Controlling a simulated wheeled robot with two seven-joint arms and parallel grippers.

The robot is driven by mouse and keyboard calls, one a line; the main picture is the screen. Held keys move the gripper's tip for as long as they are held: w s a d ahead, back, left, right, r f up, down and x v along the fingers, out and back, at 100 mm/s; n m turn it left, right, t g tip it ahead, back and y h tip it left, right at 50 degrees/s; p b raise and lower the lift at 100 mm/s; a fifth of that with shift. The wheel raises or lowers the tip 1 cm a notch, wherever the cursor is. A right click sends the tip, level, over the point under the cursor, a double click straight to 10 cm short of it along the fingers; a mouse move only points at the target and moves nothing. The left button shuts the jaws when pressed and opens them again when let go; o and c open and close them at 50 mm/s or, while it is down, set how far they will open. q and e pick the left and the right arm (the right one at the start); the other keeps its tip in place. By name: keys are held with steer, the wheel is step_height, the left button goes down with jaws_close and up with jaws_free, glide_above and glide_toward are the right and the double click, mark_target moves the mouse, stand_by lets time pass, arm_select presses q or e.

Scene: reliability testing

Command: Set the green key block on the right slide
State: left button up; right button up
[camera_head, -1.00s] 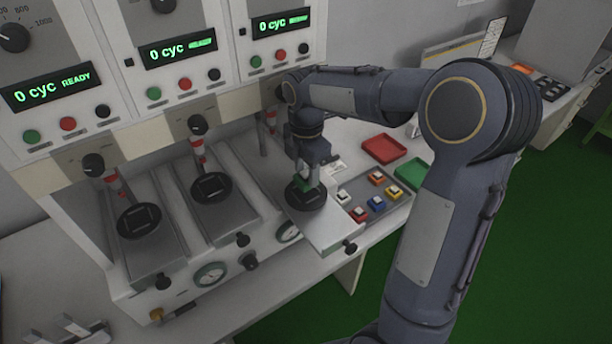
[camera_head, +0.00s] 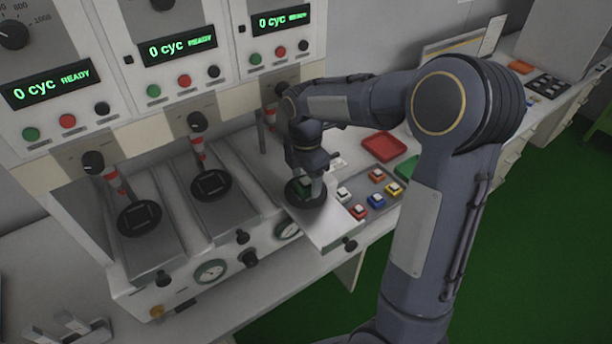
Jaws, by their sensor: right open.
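The right slide (camera_head: 330,232) is pulled out at the front of the right station, with a round black seat (camera_head: 308,203) on it. The green key block (camera_head: 301,187) is low on that seat, between my right gripper's fingers and partly hidden by them. My right gripper (camera_head: 309,188) points down over the seat and is open around the block. Whether the block sits fully in the seat is hard to see. My left gripper is not in view.
Several coloured key blocks (camera_head: 377,200) stand on a grey tray right of the slide. A red tray (camera_head: 384,147) and a green tray (camera_head: 408,168) lie behind it. The left slide (camera_head: 155,250) and middle slide (camera_head: 217,215) have empty black seats.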

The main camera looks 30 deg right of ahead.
step_height(320, 180, up, 12)
steer(key=s+a+f+m+t+y, duration=0.1)
steer(key=s+a+f+m+t, duration=0.1)
steer(key=s+m, duration=0.5)
steer(key=s+a+f+m+t+y, duration=0.1)
steer(key=s+a+f+m, duration=0.1)
steer(key=s+m, duration=0.4)
steer(key=s+a+f+m+t+y, duration=0.1)
steer(key=s+a+f+m+t, duration=0.1)
steer(key=s+m, duration=0.5)
steer(key=shift+s+a+f+m+t+y, duration=0.15)
steer(key=shift+s+a+m+t+y, duration=0.2)
steer(key=shift+s+a, duration=0.55)
steer(key=shift+s+d, duration=0.2)
steer(key=shift+d, duration=0.05)
